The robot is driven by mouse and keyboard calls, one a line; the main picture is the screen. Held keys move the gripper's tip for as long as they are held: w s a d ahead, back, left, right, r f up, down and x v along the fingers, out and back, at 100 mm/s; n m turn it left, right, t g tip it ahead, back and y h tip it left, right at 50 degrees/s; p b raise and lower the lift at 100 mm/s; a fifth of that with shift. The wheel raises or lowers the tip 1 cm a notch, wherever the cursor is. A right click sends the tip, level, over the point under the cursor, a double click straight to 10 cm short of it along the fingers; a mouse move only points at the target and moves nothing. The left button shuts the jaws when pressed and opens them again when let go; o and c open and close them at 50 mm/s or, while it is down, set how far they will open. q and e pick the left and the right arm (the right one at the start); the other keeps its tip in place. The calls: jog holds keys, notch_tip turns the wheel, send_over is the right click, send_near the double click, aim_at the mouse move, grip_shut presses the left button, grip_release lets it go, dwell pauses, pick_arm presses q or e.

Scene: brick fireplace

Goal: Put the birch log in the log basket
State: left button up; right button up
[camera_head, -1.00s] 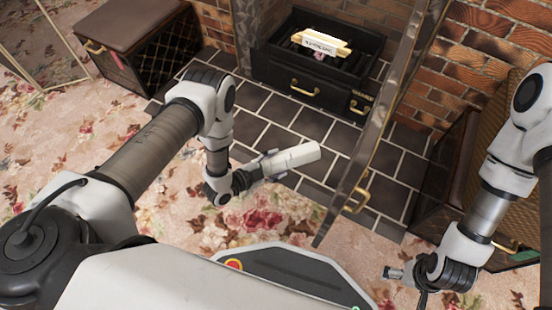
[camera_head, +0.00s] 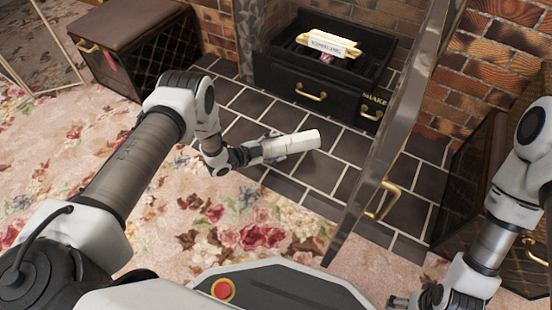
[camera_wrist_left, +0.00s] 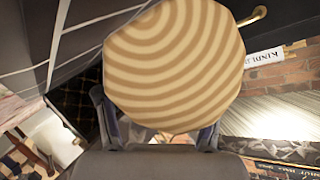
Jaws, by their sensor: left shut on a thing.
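The birch log (camera_head: 299,143) is a pale white cylinder, held roughly level above the dark hearth tiles. My left gripper (camera_head: 270,149) is shut on it near its left end. In the left wrist view the log's ringed end (camera_wrist_left: 172,65) fills the middle, between the two fingers. My right gripper (camera_head: 398,302) shows only in part at the bottom edge; its jaws are not clear. No container is clearly marked as the log basket. A brown-topped box with a mesh front (camera_head: 135,45) stands at the upper left, its inside hidden.
A black firebox (camera_head: 340,99) with brass handles holds a labelled kindling bundle (camera_head: 329,44) against the brick wall. A tall metal-edged panel with a brass handle (camera_head: 385,200) stands right of the log. Dark furniture is at the far right. Floral carpet (camera_head: 180,220) is open at left.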

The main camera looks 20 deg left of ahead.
pick_arm(q)
jog(key=f+b, duration=0.3)
jog(key=shift+w+f, duration=0.25)
jog(key=shift+f, duration=0.1)
pick_arm(e)
jog(key=f, duration=0.2)
jog(key=w+f, duration=0.1)
jog(key=f, duration=0.1)
jog(key=shift+w, duration=0.1)
pick_arm(q)
jog(key=shift+r, duration=0.25)
pick_arm(e)
jog(key=shift+r, duration=0.25)
pick_arm(q)
jog(key=shift+f, duration=0.55)
jog(key=shift+f, duration=0.1)
jog(key=o, duration=1.7)
jog(key=shift+s, duration=0.1)
jog(key=shift+c, duration=0.2)
